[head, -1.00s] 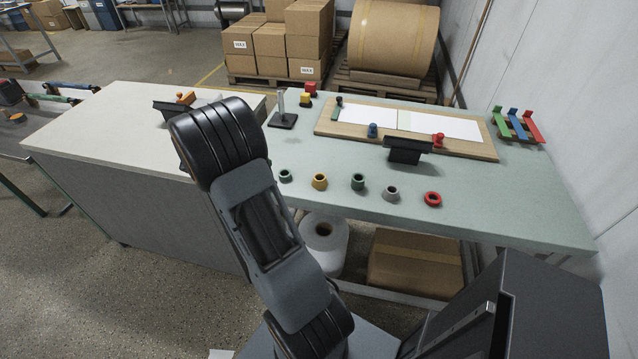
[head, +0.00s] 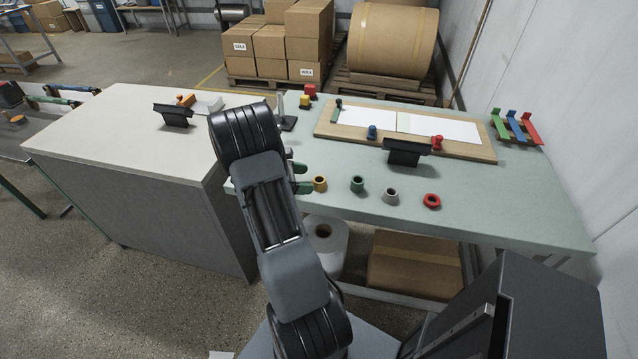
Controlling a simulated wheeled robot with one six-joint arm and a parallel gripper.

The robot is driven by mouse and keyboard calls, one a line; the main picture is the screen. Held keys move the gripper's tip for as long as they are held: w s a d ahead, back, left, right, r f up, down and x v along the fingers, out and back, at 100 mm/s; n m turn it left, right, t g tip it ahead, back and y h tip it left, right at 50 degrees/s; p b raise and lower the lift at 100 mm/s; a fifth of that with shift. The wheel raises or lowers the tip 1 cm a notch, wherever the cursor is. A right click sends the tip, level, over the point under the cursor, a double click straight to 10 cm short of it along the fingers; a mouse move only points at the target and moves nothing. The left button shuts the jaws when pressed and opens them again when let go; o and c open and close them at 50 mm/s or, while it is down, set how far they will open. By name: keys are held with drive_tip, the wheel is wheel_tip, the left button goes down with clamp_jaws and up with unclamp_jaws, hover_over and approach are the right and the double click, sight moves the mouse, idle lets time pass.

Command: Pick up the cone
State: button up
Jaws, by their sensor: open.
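Several small cone-like pieces stand in a row along the front of the green table: a yellow one (head: 320,184), a dark green one (head: 357,184), a grey one (head: 391,196) and a red ring-like one (head: 432,201). The leftmost green one is now hidden behind my arm. My gripper (head: 303,178) is mostly hidden by my arm; what look like its two green fingers stick out to the right, apart, just left of the yellow cone. I see nothing between their tips.
A wooden board (head: 470,152) with white sheets and a black block (head: 406,152) are behind the row. A rod stand (head: 288,123) is partly hidden behind my arm. A pale cabinet (head: 110,135) adjoins at left. The table's right front is clear.

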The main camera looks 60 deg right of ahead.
sight(324, 180)
drive_tip(key=shift+p+x, duration=0.35)
drive_tip(key=shift+x, duration=1.9)
drive_tip(key=shift+d, duration=0.1)
drive_tip(key=shift+r, duration=0.1)
drive_tip(key=c, duration=1)
drive_tip(key=shift+c, duration=0.2)
